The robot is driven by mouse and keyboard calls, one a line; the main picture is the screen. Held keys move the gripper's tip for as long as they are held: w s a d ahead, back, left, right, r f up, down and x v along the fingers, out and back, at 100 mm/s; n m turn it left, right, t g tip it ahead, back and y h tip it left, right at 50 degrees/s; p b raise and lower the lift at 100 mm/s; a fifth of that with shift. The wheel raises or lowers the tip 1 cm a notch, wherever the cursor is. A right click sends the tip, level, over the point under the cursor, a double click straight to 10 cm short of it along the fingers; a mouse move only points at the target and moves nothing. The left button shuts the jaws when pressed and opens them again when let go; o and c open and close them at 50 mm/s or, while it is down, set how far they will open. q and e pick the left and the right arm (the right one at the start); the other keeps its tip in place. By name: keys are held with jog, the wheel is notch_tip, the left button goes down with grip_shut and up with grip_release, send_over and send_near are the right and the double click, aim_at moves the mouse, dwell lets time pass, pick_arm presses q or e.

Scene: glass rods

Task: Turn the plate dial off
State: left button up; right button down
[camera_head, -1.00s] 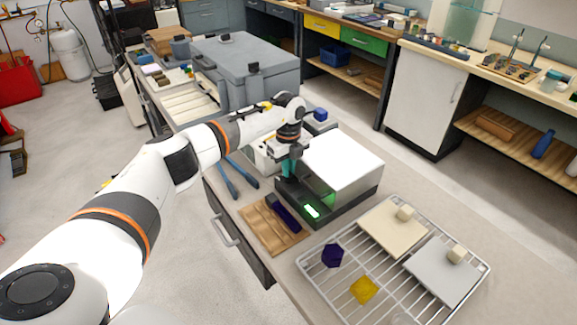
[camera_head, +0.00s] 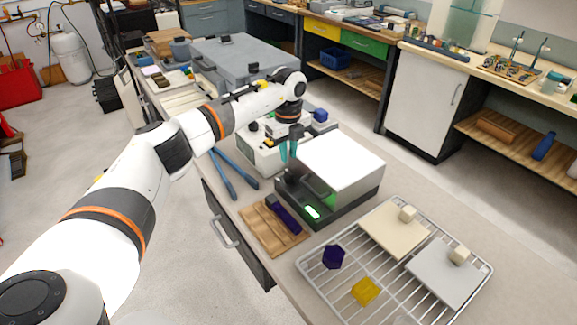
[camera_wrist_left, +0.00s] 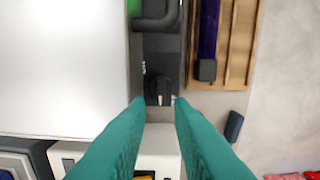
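The hot plate (camera_head: 342,165) has a white top and a dark base with a lit green display (camera_head: 312,212). It also shows in the left wrist view (camera_wrist_left: 65,65). Its black dial (camera_wrist_left: 158,90) sits on the dark front strip, with a small pale mark on its lower side in the left wrist view. My left gripper (camera_head: 288,157) has teal fingers, points down and hangs above the dial end of the strip. In the wrist view its fingertips (camera_wrist_left: 159,103) are apart, with the dial in line with the gap and nothing held. My right gripper is out of view.
A wooden tray (camera_head: 262,238) with a dark purple bar lies in front of the plate. A wire rack (camera_head: 385,300) with tiles and small blocks is at right. Blue-handled tongs (camera_head: 222,175) and a white device (camera_head: 258,152) stand on the left side.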

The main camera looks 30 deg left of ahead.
aim_at(288, 172)
pick_arm(q)
notch_tip(288, 172, up, 6)
jog(key=b, duration=0.1)
jog(key=shift+r, duration=0.25)
jog(key=shift+s+f, duration=0.1)
dwell(0.3)
